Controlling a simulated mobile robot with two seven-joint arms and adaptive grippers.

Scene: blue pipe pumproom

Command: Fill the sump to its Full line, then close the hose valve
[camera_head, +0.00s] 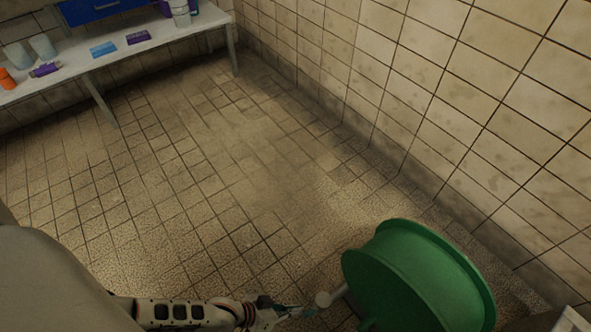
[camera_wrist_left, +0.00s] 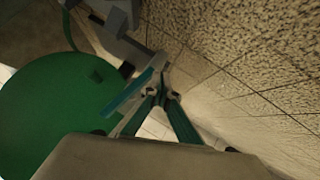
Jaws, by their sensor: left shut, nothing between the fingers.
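In the left wrist view the teal fingers (camera_wrist_left: 158,92) are together at the centre. The green drum's flat round side (camera_wrist_left: 45,125) fills the left of that view. I cannot make out a sump, its Full line or a hose valve in either view. My right gripper is not in view.
A pale bench (camera_head: 130,48) stands at the upper left with grey cups (camera_head: 43,47), an orange item (camera_head: 6,79), a blue box (camera_head: 103,50) and a purple box (camera_head: 138,37). A tiled wall (camera_head: 430,90) rises on the right. The tiled floor (camera_head: 190,180) between is clear.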

